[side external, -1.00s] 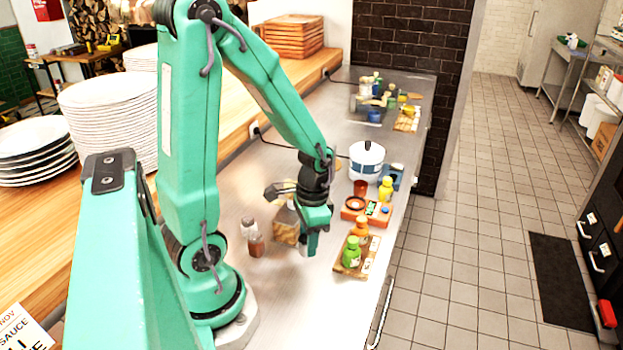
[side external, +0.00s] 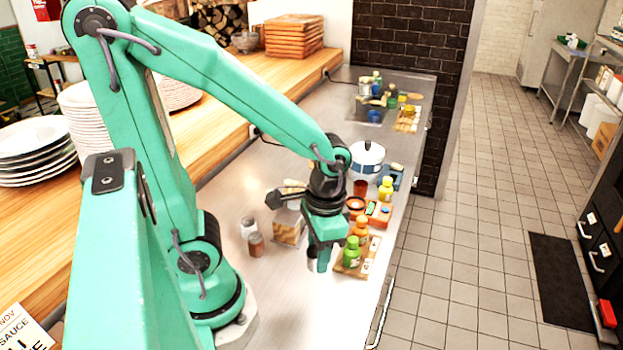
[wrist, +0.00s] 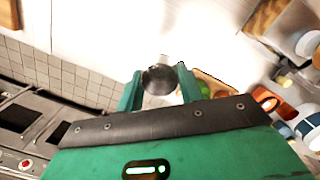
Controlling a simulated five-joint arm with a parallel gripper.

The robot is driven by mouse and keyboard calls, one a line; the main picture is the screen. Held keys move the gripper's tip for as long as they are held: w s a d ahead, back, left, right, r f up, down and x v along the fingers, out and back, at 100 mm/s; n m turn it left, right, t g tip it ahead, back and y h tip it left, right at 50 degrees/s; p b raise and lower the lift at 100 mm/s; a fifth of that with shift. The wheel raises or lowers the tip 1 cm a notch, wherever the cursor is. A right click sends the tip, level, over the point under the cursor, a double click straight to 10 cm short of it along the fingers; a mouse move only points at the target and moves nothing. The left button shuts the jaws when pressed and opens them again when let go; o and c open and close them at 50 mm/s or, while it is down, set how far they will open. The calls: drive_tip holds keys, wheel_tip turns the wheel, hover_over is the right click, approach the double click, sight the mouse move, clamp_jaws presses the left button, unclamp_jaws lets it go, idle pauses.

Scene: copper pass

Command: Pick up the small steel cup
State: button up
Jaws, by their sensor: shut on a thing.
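The small steel cup (wrist: 159,79) is a round grey metal shape between my two green fingers in the wrist view. My gripper (wrist: 160,84) is shut on it, with one finger on each side. In the side view my gripper (side external: 318,261) points down over the steel counter, just left of the wooden board with bottles. There the cup (side external: 312,259) shows only as a small grey patch beside the fingers, mostly hidden. I cannot tell whether its base touches the counter.
A wooden board (side external: 350,268) with green and orange bottles is close to my gripper's right. The near counter (side external: 290,310) is clear.

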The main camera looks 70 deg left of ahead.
drive_tip(key=shift+s+d+r, duration=0.15)
drive_tip(key=shift+d+r, duration=0.2)
drive_tip(key=shift+d, duration=0.2)
idle(0.4)
